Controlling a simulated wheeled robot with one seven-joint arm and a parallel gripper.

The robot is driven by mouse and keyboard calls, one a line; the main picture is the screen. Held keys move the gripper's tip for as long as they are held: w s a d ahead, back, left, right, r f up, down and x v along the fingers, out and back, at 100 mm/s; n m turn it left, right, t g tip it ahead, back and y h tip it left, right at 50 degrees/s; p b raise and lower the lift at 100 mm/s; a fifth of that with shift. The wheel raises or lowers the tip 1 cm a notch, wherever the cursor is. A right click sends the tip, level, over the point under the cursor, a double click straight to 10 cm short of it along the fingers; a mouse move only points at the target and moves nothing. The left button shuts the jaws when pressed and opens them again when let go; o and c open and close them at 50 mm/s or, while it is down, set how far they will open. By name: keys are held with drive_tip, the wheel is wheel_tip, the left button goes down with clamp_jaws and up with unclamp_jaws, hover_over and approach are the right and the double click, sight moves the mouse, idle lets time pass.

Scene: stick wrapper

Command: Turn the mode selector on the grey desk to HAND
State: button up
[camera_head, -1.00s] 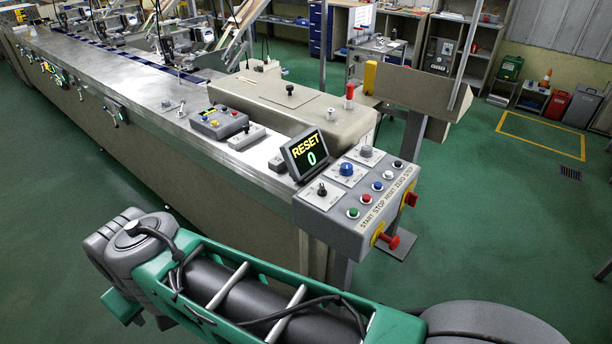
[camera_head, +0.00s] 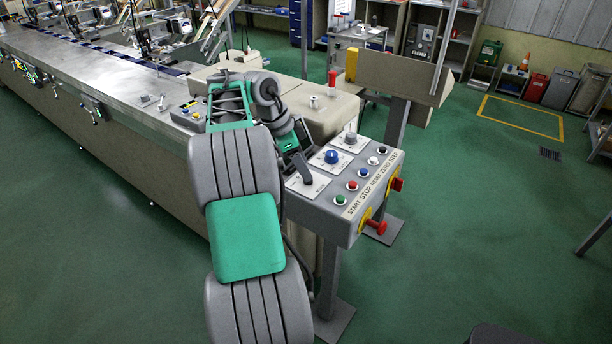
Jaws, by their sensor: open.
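The grey desk (camera_head: 330,217) is a sloped control panel at the end of the long machine. Its black-handled selector, visible earlier on the left white plate (camera_head: 313,189), is now covered by my gripper (camera_head: 303,176). My gripper points down over that plate, its tips at or just above the selector. Its jaws are open, but the gap is too small to see, and I cannot tell whether they touch the knob. A blue knob (camera_head: 331,156) and a grey knob (camera_head: 351,138) sit on neighbouring plates. The plate lettering is too small to read.
Several push buttons, including a green one (camera_head: 340,199) and a red one (camera_head: 352,185), line the desk's front. A red mushroom button (camera_head: 376,226) sticks out below.

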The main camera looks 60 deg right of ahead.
drive_tip(key=x, duration=0.2)
drive_tip(key=shift+s+f, duration=0.1)
drive_tip(key=shift+f, duration=0.3)
drive_tip(key=shift+c, duration=0.4)
clamp_jaws()
